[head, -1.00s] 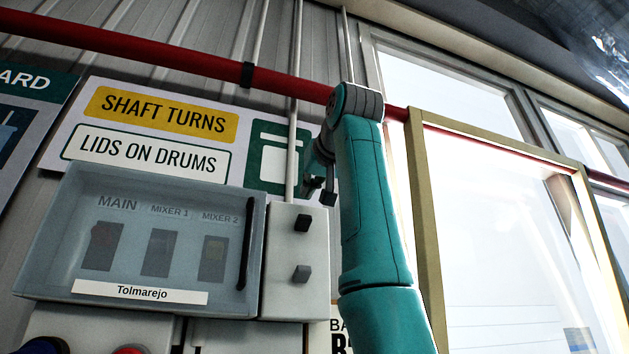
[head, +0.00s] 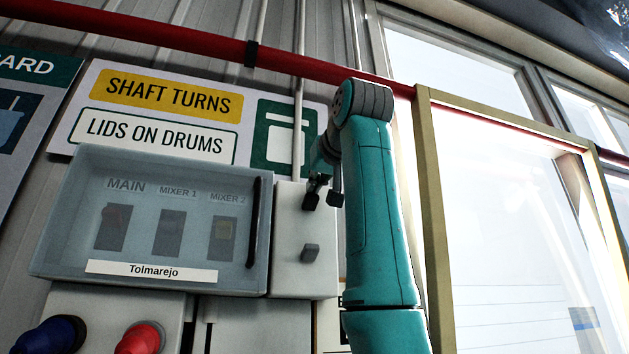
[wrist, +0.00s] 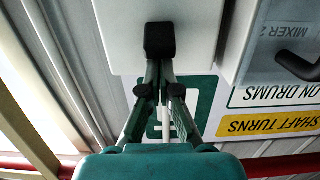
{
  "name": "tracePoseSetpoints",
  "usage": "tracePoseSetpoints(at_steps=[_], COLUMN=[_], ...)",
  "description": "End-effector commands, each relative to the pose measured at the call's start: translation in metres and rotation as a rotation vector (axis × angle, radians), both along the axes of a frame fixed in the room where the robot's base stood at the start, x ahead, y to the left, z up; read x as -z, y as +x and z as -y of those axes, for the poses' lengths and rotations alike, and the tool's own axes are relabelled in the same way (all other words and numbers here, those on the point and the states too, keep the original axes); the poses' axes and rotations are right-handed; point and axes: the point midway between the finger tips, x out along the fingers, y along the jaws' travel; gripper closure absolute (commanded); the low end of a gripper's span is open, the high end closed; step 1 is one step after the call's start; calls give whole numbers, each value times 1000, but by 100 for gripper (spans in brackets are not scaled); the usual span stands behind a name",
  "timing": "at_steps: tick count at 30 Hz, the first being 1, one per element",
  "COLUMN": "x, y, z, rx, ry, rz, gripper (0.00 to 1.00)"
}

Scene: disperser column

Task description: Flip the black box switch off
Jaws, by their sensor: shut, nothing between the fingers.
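A pale box (head: 292,270) to the right of the covered panel carries two small block-shaped switches. The upper black switch (head: 311,200) sits near the box's top edge; the lower switch (head: 310,252) is dark grey. My gripper (head: 322,187) is beside the upper switch, close to the box's top right corner. In the wrist view, which is upside down, my gripper's fingers (wrist: 157,72) are together and reach a black block (wrist: 160,38) in front of the pale box face. I cannot tell whether they touch it, and its setting is unclear.
A translucent cover (head: 65,235) with a dark handle (head: 253,222) lies over the MAIN, MIXER 1 and MIXER 2 switches. A blue knob (head: 50,336) and a red knob (head: 140,338) are below. A red pipe (head: 180,38) runs above; a yellow frame (head: 432,220) stands right.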

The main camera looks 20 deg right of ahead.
Motion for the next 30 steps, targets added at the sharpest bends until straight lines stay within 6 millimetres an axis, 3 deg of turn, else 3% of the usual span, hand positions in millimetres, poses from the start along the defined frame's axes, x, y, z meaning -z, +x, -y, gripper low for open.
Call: tracePoseSetpoints(at_steps=[30], x=[5], y=[-3], z=[0], rx=[0], ry=[0], rz=[164], gripper=[100])
